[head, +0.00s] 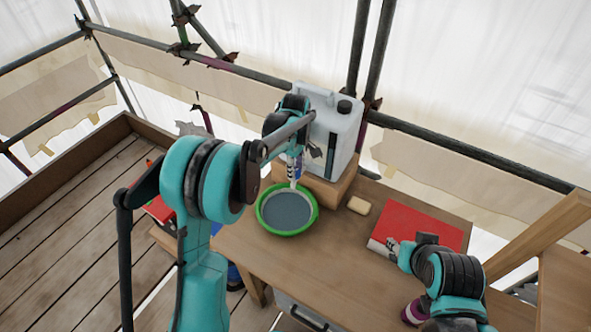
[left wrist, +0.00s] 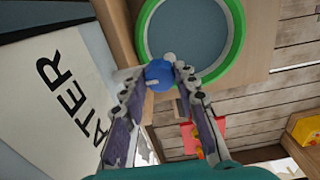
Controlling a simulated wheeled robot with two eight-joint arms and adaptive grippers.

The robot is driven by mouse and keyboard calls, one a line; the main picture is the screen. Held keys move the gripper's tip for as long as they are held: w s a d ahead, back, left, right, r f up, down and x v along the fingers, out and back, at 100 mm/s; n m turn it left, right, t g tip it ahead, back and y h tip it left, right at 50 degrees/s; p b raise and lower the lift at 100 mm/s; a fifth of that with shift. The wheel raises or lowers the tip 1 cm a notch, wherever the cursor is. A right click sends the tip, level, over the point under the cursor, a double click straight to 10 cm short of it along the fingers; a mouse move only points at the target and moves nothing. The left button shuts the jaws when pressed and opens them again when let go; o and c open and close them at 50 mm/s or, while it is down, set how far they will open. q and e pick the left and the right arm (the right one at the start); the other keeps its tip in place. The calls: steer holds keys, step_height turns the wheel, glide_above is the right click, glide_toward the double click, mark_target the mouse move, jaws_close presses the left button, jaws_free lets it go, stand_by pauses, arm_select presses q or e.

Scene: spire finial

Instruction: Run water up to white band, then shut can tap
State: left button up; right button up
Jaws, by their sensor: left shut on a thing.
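The white water can (head: 335,125) stands on a wooden block at the back of the bench, and its "WATER" lettering shows in the left wrist view (left wrist: 50,85). My left gripper (head: 295,172) is shut on the blue can tap (left wrist: 160,75), which sits between its fingertips in the left wrist view. Below the tap is a green-rimmed bowl (head: 262,215) holding grey-blue water (head: 288,210). A thin pale strip shows inside the rim; how the water stands against the white band is hard to tell. My right gripper (head: 384,247) seems to be by the red book; its jaws are unclear.
A pale sponge-like block (head: 359,205) and a red book (head: 425,226) lie right of the bowl on the wooden bench (head: 330,260). A purple-and-white item (head: 413,313) is by my right arm. Scaffold poles and sheeting close off the back.

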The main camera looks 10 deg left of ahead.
stand_by(0.4)
arm_select(q)
steer(key=o, duration=1.2)
steer(key=shift+c, duration=0.2)
step_height(320, 180, up, 12)
